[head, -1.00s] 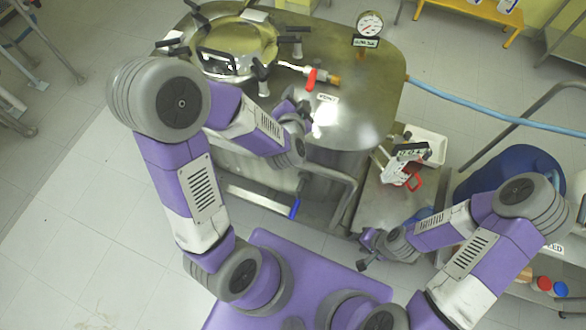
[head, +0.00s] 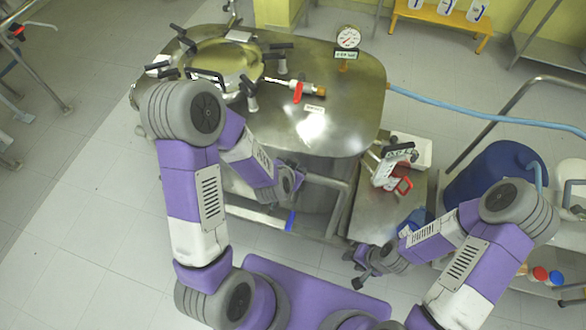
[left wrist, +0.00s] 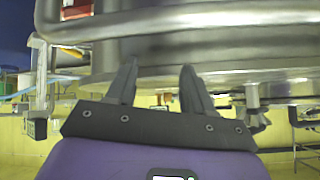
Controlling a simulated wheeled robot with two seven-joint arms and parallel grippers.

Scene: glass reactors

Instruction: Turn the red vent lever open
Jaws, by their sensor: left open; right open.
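The red vent lever (head: 298,92) sits on a short brass-ended valve pipe on top of the steel reactor (head: 350,100), right of the round glass lid. Its handle points roughly toward me, across the pipe. My left gripper (head: 292,180) is in front of the reactor's near edge, well short of the lever; its fingers are hard to make out there. In the left wrist view its two dark fingers (left wrist: 157,82) are apart with nothing between them, below a steel rim. My right gripper (head: 360,272) is open and empty, low by the side cart. The lever is not visible in the wrist view.
A pressure gauge (head: 347,38) stands at the reactor's back right. Black lid clamps surround the glass lid (head: 225,62). A steel rail with a blue-ended handle (head: 290,220) runs along the front. A blue hose (head: 480,115) leaves rightward. A blue barrel (head: 495,175) stands right.

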